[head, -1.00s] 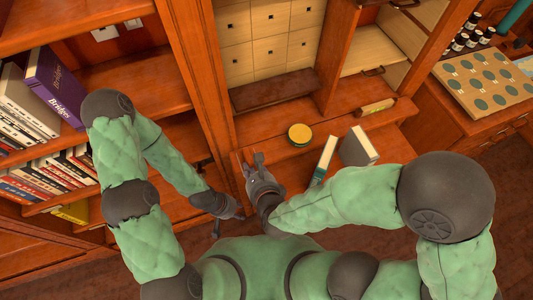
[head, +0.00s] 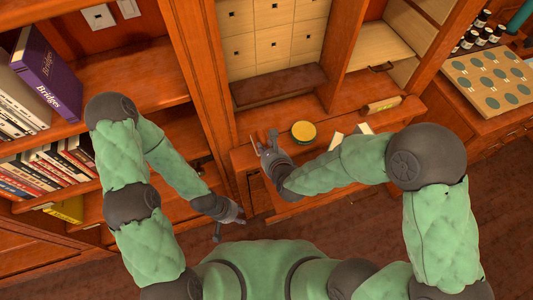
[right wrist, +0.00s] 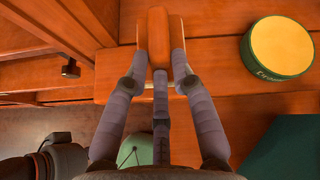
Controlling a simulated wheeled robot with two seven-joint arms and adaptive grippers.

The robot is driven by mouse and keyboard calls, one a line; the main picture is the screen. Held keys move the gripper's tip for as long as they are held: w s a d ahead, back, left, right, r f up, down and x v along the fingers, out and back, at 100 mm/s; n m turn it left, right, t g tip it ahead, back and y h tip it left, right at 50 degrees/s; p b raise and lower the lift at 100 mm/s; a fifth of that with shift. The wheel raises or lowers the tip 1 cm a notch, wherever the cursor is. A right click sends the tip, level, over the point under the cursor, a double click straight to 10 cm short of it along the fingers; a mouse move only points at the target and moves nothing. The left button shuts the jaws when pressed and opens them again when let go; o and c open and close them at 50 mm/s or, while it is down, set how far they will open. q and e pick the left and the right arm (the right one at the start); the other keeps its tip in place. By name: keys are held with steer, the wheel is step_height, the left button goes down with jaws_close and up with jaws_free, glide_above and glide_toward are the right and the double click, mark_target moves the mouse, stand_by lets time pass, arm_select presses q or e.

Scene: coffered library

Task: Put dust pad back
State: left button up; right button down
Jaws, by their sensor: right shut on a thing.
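My right gripper (head: 262,146) is over the wooden ledge (head: 350,119), left of a round yellow-topped tin. In the right wrist view its fingers (right wrist: 159,62) are shut on an orange-brown rounded pad (right wrist: 158,38). I take this for the dust pad; its far end blends with the wood behind, and I cannot tell whether it touches the ledge. My left gripper (head: 230,224) is lower, in front of the bookcase, with its fingers spread and nothing seen between them.
The green-sided tin (head: 303,132) stands on the ledge; it also shows in the right wrist view (right wrist: 280,46). Small drawers (head: 265,40) rise behind a dark brown strip (head: 280,84). A board with round discs (head: 492,80) lies at right.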

steer(key=shift+w+f+b, duration=0.1)
steer(key=shift+f+b, duration=0.6)
steer(key=shift+f, duration=1)
steer(key=shift+f, duration=0.15)
steer(key=c, duration=1)
jaws_free()
steer(key=shift+o, duration=0.2)
steer(key=p+v, duration=0.4)
steer(key=v, duration=0.8)
